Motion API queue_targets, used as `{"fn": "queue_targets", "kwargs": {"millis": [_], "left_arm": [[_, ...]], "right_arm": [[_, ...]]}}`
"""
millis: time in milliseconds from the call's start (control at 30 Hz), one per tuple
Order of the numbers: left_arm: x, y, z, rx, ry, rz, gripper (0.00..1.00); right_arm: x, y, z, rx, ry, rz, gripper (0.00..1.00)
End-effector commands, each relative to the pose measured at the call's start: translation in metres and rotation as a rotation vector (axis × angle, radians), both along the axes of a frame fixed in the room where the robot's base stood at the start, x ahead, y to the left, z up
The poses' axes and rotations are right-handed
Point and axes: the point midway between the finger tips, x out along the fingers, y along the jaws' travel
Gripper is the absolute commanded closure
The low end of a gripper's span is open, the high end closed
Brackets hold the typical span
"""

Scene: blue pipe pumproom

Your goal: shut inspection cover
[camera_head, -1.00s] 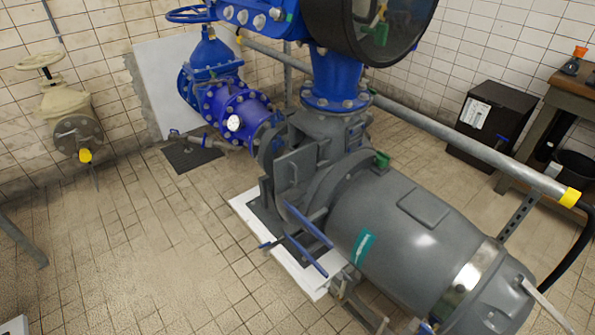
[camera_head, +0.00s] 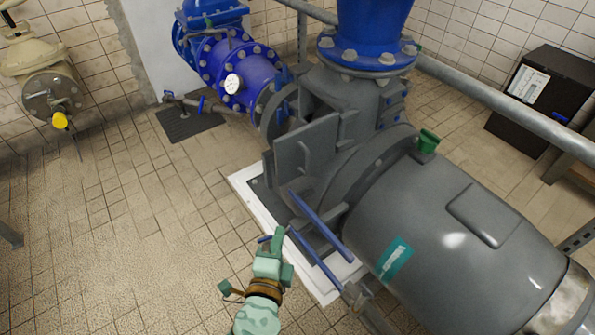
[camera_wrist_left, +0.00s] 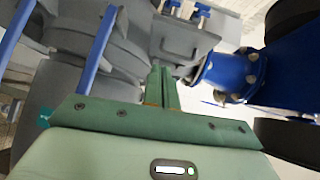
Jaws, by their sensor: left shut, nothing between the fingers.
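The inspection cover (camera_head: 310,152) is a flat grey plate with a bar handle on its face. It stands swung out from the grey pump casing (camera_head: 352,88), and a dark opening (camera_head: 318,108) shows behind it. My left gripper (camera_head: 278,236) is shut and empty, in front of and below the cover, apart from it. Its closed green fingers (camera_wrist_left: 161,88) also show in the left wrist view, pointing toward grey pump parts, with a grey plate with a handle (camera_wrist_left: 187,40) beyond. My right gripper is not in view.
Blue rods (camera_head: 322,226) stick out from the pump between my left gripper and the casing. The large grey motor (camera_head: 450,235) fills the right. A grey rail (camera_head: 490,105) runs behind it. Tiled floor (camera_head: 130,230) is free on the left.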

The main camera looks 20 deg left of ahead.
Motion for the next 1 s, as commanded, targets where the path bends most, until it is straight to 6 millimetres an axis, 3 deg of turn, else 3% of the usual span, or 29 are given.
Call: {"fn": "queue_targets", "kwargs": {"millis": [100, 200, 367, 700, 1000], "left_arm": [[0.008, -0.001, 0.026, 0.041, -0.083, 0.008, 1.00], [0.016, 0.000, 0.032, 0.049, -0.098, 0.009, 1.00], [0.042, 0.003, 0.033, 0.048, -0.098, 0.010, 1.00], [0.111, 0.012, 0.031, 0.047, -0.093, 0.009, 1.00], [0.130, 0.040, 0.031, 0.048, -0.093, 0.008, 1.00]], "right_arm": [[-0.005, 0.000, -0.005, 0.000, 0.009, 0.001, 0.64], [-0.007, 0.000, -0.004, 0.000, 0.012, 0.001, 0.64], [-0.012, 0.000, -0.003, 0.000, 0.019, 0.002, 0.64], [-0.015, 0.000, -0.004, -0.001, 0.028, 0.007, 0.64], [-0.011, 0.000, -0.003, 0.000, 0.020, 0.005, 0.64]]}}
